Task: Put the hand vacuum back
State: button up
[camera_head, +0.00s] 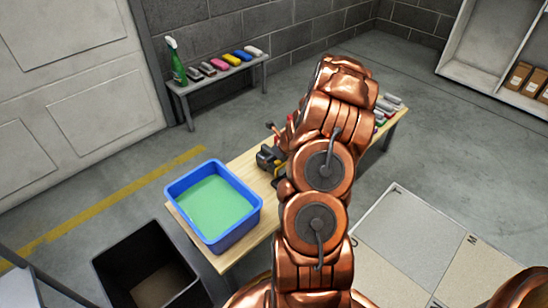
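My copper-coloured arm rises through the middle of the view and covers much of the wooden bench (240,165).
A blue tub (179,188) with green contents sits on the bench's near end. A black bin (118,262) stands on the floor at left. A side bench (180,91) holds a green spray bottle (175,62) and several coloured pads (231,60). More pads (391,100) lie at the bench's far end.

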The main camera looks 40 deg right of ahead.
jog(key=shift+r, duration=0.15)
jog(key=p+v, duration=0.4)
jog(key=v, duration=0.8)
jog(key=w+a+r+n+y, duration=0.2)
jog(key=a+r+n, duration=0.25)
jog(key=a, duration=0.35)
jog(key=w+a+r+n+y, duration=0.1)
jog(key=w+a+r+n, duration=0.15)
jog(key=a+n, duration=0.4)
jog(key=s+a+r+n+g+y, duration=0.1)
jog(key=s+a+r+n, duration=0.15)
jog(key=a, duration=0.55)
jog(key=s+a+r+n+g+y, duration=0.1)
jog(key=s+a+r+n+g, duration=0.1)
jog(key=a+n, duration=0.35)
jog(key=s+a+r+n+g, duration=0.4)
jog(key=s+a+n, duration=0.4)
jog(key=s+a, duration=0.35)
jog(key=s+d+r+n+g+h, duration=0.1)
jog(key=s+n+h, duration=0.1)
jog(key=s+n, duration=0.2)
jog(key=s+d+r+n+g+h, duration=0.1)
jog(key=s+n, duration=0.4)
jog(key=s, duration=0.6)
jog(key=shift+s+r+g+h, duration=0.2)
jog(key=shift+g+h, duration=0.3)
jog(key=shift+h, duration=0.4)
